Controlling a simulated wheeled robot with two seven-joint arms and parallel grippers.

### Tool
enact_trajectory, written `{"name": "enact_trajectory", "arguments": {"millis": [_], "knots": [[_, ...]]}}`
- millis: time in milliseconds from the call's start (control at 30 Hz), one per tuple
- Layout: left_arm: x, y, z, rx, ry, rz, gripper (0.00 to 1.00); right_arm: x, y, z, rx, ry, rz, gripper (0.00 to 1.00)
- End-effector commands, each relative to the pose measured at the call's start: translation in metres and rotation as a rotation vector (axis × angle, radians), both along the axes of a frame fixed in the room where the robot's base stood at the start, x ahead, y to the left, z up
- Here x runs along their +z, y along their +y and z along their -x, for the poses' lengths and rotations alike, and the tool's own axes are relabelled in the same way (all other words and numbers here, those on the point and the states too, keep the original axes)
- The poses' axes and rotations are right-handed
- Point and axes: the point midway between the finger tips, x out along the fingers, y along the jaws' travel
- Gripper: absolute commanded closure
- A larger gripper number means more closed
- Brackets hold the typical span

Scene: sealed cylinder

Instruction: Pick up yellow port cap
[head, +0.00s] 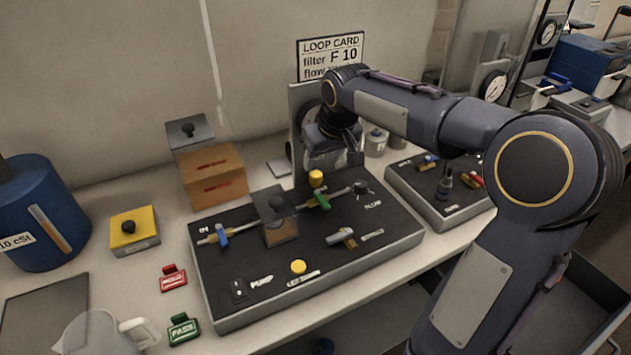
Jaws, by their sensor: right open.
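A yellow cylindrical cap (316,178) stands upright near the back of the black-topped panel (225,290), beside a valve with a green handle. A second yellow round piece (298,267) sits low near the panel's front, by a white label; I cannot tell for certain which one is the port cap. My right gripper (335,155) is open, above the back of the panel and close over the upright yellow cap, apart from it as far as I can see. The arm and wrist partly hide the fingers. My left gripper is not in view.
A second panel (437,190) lies right.

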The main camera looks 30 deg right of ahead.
Motion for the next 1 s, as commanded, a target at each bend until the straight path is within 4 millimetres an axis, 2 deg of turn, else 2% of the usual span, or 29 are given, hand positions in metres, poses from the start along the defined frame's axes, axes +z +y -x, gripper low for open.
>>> {"name": "enact_trajectory", "arguments": {"millis": [500,833,1000], "knots": [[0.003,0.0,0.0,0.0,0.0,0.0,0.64,-0.062,0.0,-0.023,-0.001,0.003,-0.001,0.48],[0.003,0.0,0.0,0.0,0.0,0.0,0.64,-0.069,0.0,-0.026,-0.001,0.0,-0.001,0.48],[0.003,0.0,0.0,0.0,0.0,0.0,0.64,-0.069,0.0,-0.026,-0.001,0.0,-0.001,0.7]]}}
